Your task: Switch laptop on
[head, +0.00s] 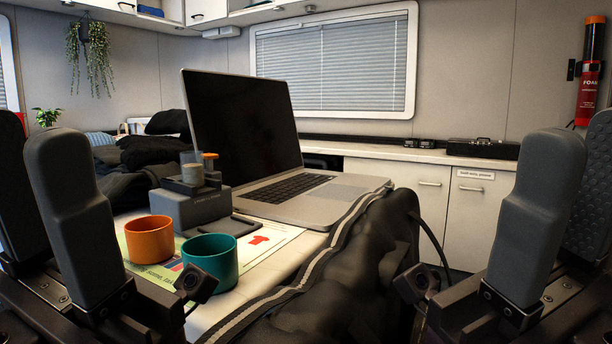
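The laptop (345,187) stands open on the table in the middle of the head view. Its screen (240,125) is black. Its keyboard (288,187) faces up and to the right, and no separate power key can be made out. My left gripper (31,132) is at the left edge of the view, upright, empty, with its fingers apart. My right gripper (580,135) is at the right edge, upright, empty, with its fingers apart. Both are nearer to me than the laptop and touch nothing visible.
An orange cup (149,243), a teal cup (210,262) and a grey box (195,208) with small items on top stand left of the laptop. A dark garment (345,265) drapes over the table's near right edge. Dark clothes (135,160) are piled behind left.

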